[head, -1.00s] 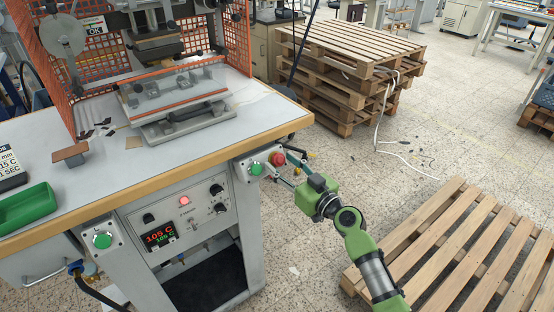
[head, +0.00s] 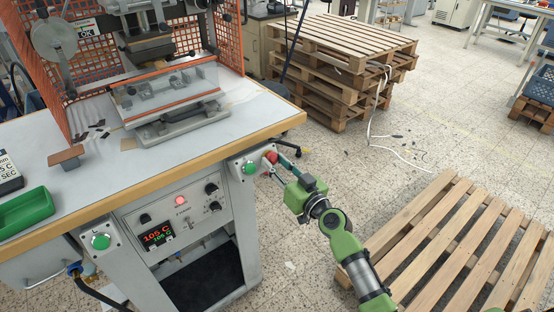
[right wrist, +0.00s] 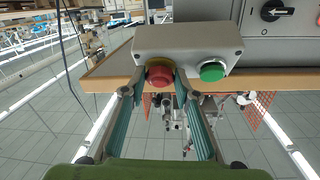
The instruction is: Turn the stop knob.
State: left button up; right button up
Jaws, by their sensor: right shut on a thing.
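The red stop knob (head: 271,157) sits on a grey button box at the table's right front corner. In the right wrist view the red knob (right wrist: 160,76) shows on the box, with a yellow ring behind it. My right gripper (head: 276,164) reaches it from the right, its two fingers on either side of the knob. In the right wrist view the fingertips (right wrist: 159,84) press against the knob's sides, so the gripper is shut on it. My left gripper is not in view.
A green button (head: 250,168) is beside the knob on the same box. The press (head: 170,105) stands on the table with an orange mesh guard (head: 228,35). A wooden pallet (head: 450,250) lies on the floor at right, and stacked pallets (head: 345,60) stand behind.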

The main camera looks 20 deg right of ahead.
jog(key=m+p, duration=0.1)
jog(key=m+h+p, duration=0.1)
jog(key=r+m+h+p, duration=0.1)
jog(key=p, duration=0.1)
jog(key=shift+a+m, duration=0.25)
jog(key=shift+m, duration=0.15)
jog(key=shift+f+m+h+p, duration=0.2)
jog(key=shift+m+h+p, duration=0.3)
jog(key=shift+m+p, duration=0.5)
jog(key=o, duration=1.1)
jog(key=shift+w+f, duration=0.1)
jog(key=shift+f, duration=0.05)
jog(key=s, duration=1.2)
jog(key=shift+d+r, duration=0.4)
jog(key=shift+d, duration=0.05)
